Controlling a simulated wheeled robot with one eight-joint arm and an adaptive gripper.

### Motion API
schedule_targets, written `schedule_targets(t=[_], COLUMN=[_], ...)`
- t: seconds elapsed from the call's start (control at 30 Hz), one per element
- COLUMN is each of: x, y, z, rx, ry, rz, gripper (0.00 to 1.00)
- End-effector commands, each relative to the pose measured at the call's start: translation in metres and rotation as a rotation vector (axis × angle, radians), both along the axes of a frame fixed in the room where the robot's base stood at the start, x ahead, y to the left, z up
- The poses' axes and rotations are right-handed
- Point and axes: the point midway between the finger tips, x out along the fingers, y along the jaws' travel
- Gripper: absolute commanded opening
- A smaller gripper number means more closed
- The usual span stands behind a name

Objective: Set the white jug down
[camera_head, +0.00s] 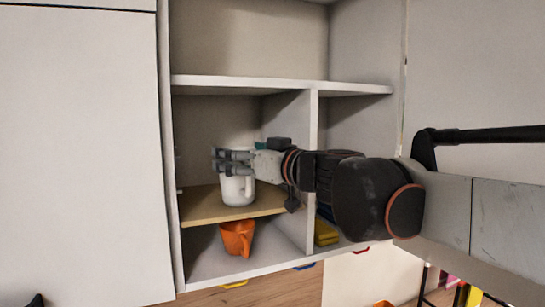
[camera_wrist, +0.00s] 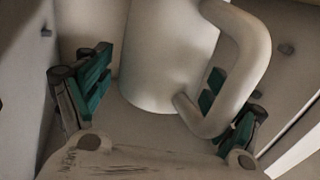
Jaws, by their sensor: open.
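The white jug (camera_head: 237,190) stands upright on the wooden shelf board (camera_head: 205,208) in the left compartment of the cupboard. My gripper (camera_head: 233,161) is at the jug's upper part in the head view and hides some of it. In the wrist view the jug (camera_wrist: 165,60) fills the middle, with its handle (camera_wrist: 255,75) to the right. My gripper (camera_wrist: 155,92) is open there, with one green-padded finger on each side of the jug. The left finger shows a gap from the jug. The right finger is partly hidden behind the handle.
An orange jug (camera_head: 237,237) stands below the wooden board. A white divider (camera_head: 311,180) is just right of the board, and a white shelf (camera_head: 270,85) runs above my gripper. A yellow item (camera_head: 326,233) lies in the lower right compartment.

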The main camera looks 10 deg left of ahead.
Motion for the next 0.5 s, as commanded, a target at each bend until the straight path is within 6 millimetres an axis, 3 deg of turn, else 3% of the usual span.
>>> schedule_targets(t=[0.17,0.5], x=[-0.012,-0.051], y=[-0.017,-0.069], z=[0.000,-0.001], rx=[0.000,0.000], ry=[0.000,0.000], rz=[-0.002,-0.003], gripper=[0.85,0.85])
